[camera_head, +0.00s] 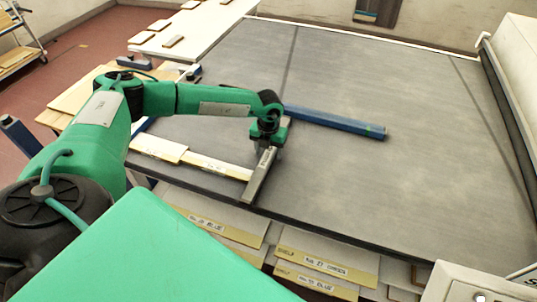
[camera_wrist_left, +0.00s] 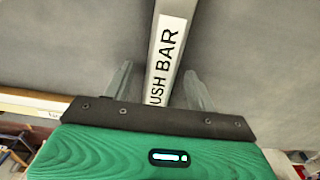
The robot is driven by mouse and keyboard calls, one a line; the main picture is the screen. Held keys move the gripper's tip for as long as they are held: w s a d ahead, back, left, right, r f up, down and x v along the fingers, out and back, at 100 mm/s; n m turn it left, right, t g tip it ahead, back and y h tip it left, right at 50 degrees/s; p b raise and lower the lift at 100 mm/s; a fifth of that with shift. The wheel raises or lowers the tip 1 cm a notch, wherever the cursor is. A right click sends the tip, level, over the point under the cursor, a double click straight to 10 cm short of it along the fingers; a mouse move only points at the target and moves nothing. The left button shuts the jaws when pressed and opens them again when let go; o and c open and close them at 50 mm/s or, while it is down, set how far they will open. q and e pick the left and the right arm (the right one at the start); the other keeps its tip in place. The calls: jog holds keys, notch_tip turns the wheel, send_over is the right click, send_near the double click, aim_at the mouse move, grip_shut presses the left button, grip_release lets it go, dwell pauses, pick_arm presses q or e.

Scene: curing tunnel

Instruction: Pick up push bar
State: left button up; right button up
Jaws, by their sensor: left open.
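The push bar (camera_head: 259,178) is a grey bar lying on the grey belt near its front edge. It shows in the left wrist view (camera_wrist_left: 174,52) with a white label reading "PUSH BAR", partly cut off below by the gripper body. Whether the fingertips reach the belt is unclear. My right gripper is not in view.
A blue bar (camera_head: 335,122) lies on the belt (camera_head: 420,160), just beyond my left gripper. Pale boards (camera_head: 215,167) end close to the push bar's left side. Labelled shelves (camera_head: 325,265) sit below the front edge. The belt's right side is clear up to a white housing (camera_head: 517,62).

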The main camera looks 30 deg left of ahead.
pick_arm(q)
jog(key=shift+c, duration=0.3)
grip_shut()
jog(key=shift+r, duration=0.1)
